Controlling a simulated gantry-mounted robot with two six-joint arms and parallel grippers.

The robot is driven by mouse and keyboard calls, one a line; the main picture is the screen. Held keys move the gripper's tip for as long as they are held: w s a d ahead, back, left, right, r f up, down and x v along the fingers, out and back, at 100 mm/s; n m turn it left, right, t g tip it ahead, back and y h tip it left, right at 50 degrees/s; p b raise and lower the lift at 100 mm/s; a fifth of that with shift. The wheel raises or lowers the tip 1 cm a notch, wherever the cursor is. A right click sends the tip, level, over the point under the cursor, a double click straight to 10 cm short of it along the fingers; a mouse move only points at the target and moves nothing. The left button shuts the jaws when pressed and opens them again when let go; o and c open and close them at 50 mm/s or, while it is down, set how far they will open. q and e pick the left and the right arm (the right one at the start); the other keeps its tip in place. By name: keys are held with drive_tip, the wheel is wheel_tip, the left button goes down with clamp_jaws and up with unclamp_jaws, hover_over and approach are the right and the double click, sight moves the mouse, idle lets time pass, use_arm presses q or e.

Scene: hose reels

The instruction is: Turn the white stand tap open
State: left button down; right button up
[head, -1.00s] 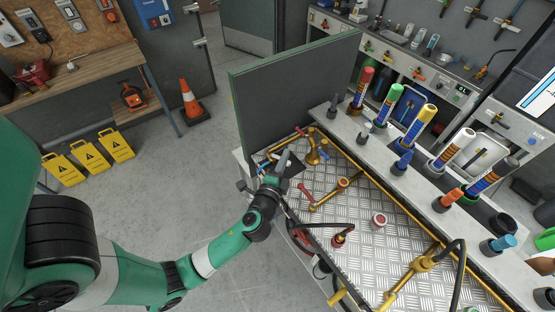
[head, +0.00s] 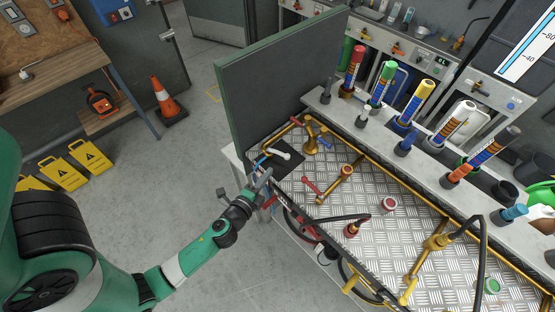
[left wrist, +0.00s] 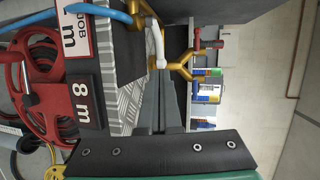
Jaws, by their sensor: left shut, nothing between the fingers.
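The white tap handle (head: 280,153) sits at the back left corner of the metal tray, by a dark square patch. In the left wrist view the white handle (left wrist: 157,45) shows beyond my fingers, beside a forked brass fitting (left wrist: 178,68). My left gripper (head: 264,176) is shut and empty at the tray's left edge, apart from the white handle in the head view. It also shows in the left wrist view (left wrist: 167,85), its fingers pointing towards the handle. My right gripper is out of view.
Brass pipes with a red handle (head: 311,184) lie close to the white tap. A red hose reel (left wrist: 35,85) with an "8 m" sign fills the left of the left wrist view. Coloured cylinders line the shelf behind.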

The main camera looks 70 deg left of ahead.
sight(278, 153)
use_arm(q)
drive_tip(key=x, duration=0.7)
drive_tip(key=shift+w+a+f, duration=0.1)
drive_tip(key=shift+w+a, duration=0.05)
